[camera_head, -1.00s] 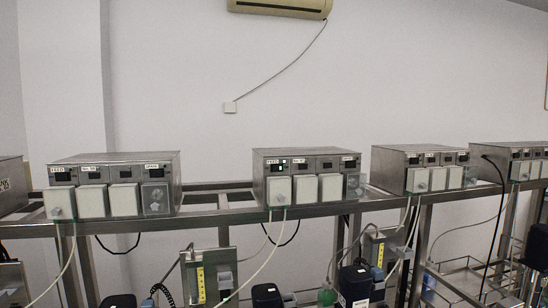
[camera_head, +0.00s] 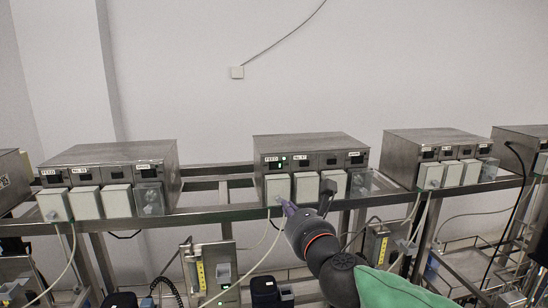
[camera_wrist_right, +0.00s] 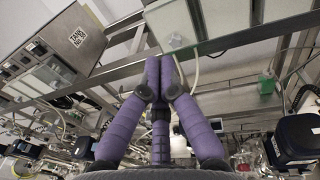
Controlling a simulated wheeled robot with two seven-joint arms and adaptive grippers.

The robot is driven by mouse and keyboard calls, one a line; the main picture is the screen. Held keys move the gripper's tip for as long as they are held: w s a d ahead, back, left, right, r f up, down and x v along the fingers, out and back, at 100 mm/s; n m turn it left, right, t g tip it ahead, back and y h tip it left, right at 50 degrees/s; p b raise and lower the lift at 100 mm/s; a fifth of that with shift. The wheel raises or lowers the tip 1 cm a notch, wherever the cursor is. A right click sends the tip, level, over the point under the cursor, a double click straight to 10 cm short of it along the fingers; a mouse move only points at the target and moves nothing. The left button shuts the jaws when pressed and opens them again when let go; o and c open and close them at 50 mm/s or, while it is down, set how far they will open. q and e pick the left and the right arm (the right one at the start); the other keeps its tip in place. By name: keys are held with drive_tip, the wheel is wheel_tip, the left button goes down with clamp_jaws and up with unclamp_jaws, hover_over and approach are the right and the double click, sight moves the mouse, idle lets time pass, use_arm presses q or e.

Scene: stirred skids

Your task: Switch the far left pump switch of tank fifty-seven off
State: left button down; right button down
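The middle steel pump box (camera_head: 318,147) on the rack has FEED and what looks like No.57 on its labels. Its far left dark switch panel (camera_head: 278,163) shows a green light; the panels to its right look dark. Below it hangs the far left white pump block (camera_head: 277,188). My right gripper (camera_head: 285,206), with purple fingers, is just below this block in the head view. In the right wrist view its fingers (camera_wrist_right: 160,62) are together and empty, near a white block (camera_wrist_right: 171,26). Contact cannot be told. The switch lever is too small to read. My left gripper is out of view.
Similar boxes stand at left (camera_head: 110,155) and right (camera_head: 430,142) on the steel rail (camera_head: 225,212). A clear-covered pump (camera_head: 361,183) sits at the middle box's right end. Thin tubes hang below the blocks. A green cloth-like shape (camera_head: 395,288) is at lower right.

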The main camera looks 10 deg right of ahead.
sight(270, 165)
drive_tip(key=shift+m+t, duration=0.3)
drive_tip(key=shift+m, duration=0.4)
drive_tip(key=r, duration=0.2)
drive_tip(key=s+r, duration=0.1)
drive_tip(key=r, duration=0.1)
drive_tip(key=shift+d+r, duration=0.1)
drive_tip(key=shift+d, duration=0.2)
drive_tip(key=w, duration=0.4)
drive_tip(key=w+a+p, duration=0.1)
drive_tip(key=w, duration=0.4)
drive_tip(key=w+p, duration=0.1)
drive_tip(key=w, duration=0.4)
drive_tip(key=shift+a, duration=0.4)
drive_tip(key=shift+w, duration=0.15)
